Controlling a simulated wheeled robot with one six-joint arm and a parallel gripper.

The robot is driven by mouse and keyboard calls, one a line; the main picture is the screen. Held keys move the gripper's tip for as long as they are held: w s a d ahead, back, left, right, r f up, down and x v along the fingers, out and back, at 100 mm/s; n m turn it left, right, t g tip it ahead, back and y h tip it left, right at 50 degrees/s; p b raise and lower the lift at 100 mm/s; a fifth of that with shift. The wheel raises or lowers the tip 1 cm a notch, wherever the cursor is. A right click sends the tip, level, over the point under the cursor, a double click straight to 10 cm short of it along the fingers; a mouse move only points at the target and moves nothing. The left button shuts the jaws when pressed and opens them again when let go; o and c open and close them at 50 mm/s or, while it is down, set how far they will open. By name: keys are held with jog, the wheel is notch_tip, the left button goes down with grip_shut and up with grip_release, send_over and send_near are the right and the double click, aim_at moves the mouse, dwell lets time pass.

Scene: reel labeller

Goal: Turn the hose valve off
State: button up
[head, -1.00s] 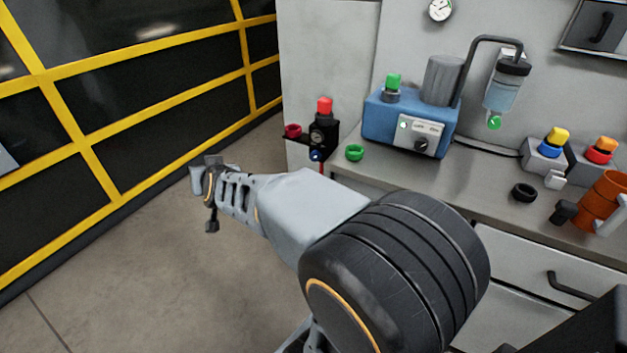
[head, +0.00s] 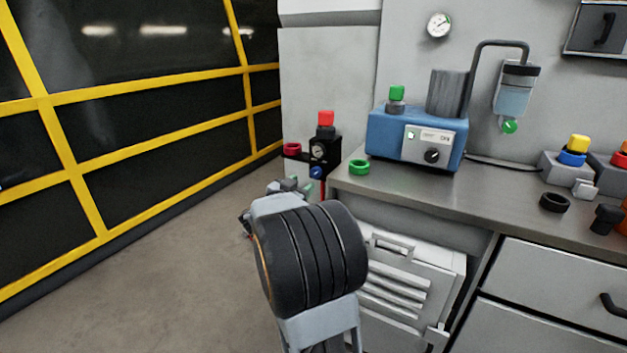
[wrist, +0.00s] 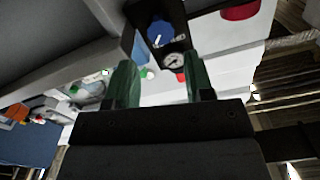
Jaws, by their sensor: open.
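A blue round knob (head: 317,172) with a white pointer line sits low on a black block (head: 325,150) at the bench's left end. A red hose (head: 323,189) hangs below it, so this knob looks like the hose valve. The knob (wrist: 160,32) also shows in the wrist view, beside a small round gauge (wrist: 174,61). My gripper (head: 288,185) is left of and just below the block in the head view. In the wrist view my gripper (wrist: 161,64) has its two green fingers apart and empty. The knob lies beyond the fingertips, not touched.
A red cap (head: 326,118) tops the block and a dark red ring (head: 292,149) sits at its left. A green ring (head: 359,167) and a blue machine (head: 390,140) stand on the bench. A yellow-framed fence (head: 120,90) runs along the left, with clear floor before it.

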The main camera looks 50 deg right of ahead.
aim_at(314, 174)
jog(key=b+x, duration=0.1)
jog(key=x, duration=0.6)
jog(key=shift+w+d, duration=0.1)
jog(key=shift+d, duration=0.25)
jog(key=c, duration=0.6)
jog(key=shift+c, duration=0.2)
jog(key=shift+r, duration=0.1)
